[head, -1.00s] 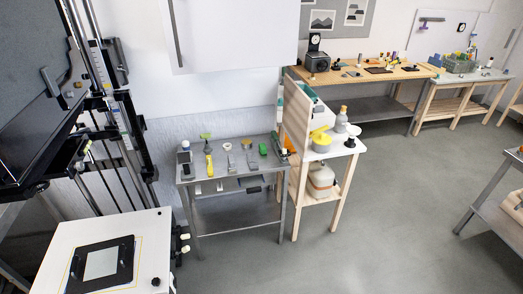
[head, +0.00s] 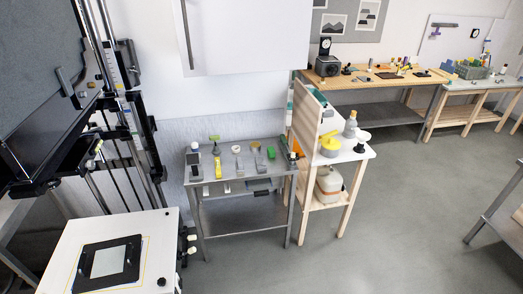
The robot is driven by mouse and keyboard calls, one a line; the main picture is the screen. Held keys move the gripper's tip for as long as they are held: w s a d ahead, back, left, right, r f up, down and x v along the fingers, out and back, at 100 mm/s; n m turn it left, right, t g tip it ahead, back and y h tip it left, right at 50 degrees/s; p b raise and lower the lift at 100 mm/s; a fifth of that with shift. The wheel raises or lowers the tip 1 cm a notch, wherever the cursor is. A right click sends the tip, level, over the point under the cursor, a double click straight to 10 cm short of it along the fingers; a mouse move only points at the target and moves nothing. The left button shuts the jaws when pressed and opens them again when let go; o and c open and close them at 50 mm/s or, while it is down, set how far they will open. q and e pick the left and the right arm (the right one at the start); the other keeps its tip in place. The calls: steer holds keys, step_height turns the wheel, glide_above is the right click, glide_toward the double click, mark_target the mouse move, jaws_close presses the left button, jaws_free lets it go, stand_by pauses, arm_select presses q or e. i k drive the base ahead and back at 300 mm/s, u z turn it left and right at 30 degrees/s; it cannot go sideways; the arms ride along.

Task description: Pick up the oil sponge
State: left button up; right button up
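I cannot tell for sure which item is the oil sponge. A small green block (head: 271,153) lies near the right end of the grey metal table (head: 224,170) and may be it. Neither of my grippers shows in the head view.
The column enlarger (head: 110,90) and its white baseboard cabinet (head: 150,240) stand at left. A wooden bench (head: 380,80) stands behind. Grey floor (head: 400,230) is free in front.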

mark_target(271, 153)
steer(key=z, duration=0.45)
steer(key=k, duration=0.55)
steer(key=z, duration=0.9)
steer(key=i, duration=1.15)
steer(key=u, duration=0.45)
steer(key=i, duration=0.75)
steer(key=u, duration=1.25)
steer(key=i, duration=0.6)
steer(key=u, duration=0.65)
